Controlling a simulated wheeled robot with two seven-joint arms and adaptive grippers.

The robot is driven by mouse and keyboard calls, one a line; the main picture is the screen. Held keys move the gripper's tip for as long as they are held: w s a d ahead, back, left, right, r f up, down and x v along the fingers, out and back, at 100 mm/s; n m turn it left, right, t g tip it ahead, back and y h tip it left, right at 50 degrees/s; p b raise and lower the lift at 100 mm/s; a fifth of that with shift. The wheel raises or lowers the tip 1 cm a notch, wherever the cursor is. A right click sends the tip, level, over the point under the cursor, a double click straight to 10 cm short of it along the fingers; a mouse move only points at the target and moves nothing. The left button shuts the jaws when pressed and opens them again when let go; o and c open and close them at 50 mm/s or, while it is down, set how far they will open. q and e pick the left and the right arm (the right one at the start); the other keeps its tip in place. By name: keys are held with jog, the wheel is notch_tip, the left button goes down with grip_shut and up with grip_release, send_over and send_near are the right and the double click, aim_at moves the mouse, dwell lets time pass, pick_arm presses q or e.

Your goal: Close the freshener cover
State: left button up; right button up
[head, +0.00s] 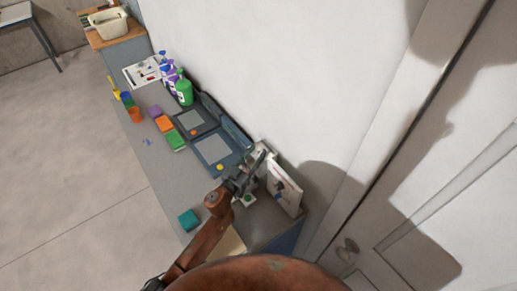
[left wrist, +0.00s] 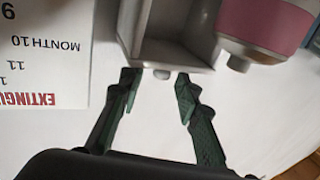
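My left gripper (head: 246,176) is over the near end of the counter, beside an upright white panel (head: 287,192). In the left wrist view its two green fingers (left wrist: 157,84) are spread apart with nothing between them. Just beyond the fingertips is a white box-like housing (left wrist: 173,53), open on the side facing me, with a small knob at its lower edge. It looks like part of the freshener, but I cannot tell which part is the cover. A pink and white cylinder (left wrist: 262,24) is to its right. My right gripper is not in view.
A white tag with red and black print (left wrist: 42,52) is left of the housing. The grey counter (head: 160,178) runs along the wall and holds green (head: 184,93) and purple bottles, coloured blocks, dark trays (head: 217,151) and a teal block (head: 189,220). A door (head: 400,200) is at right.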

pick_arm(q)
jog(key=shift+w+d, duration=0.4)
jog(key=shift+w, duration=0.2)
jog(key=shift+w+d, duration=0.2)
jog(key=shift+w, duration=0.15)
jog(key=shift+w+d, duration=0.15)
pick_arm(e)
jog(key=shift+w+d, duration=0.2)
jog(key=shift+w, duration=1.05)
pick_arm(q)
jog(key=shift+c, duration=0.6)
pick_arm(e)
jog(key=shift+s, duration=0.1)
pick_arm(q)
jog(key=c, duration=0.5)
grip_shut()
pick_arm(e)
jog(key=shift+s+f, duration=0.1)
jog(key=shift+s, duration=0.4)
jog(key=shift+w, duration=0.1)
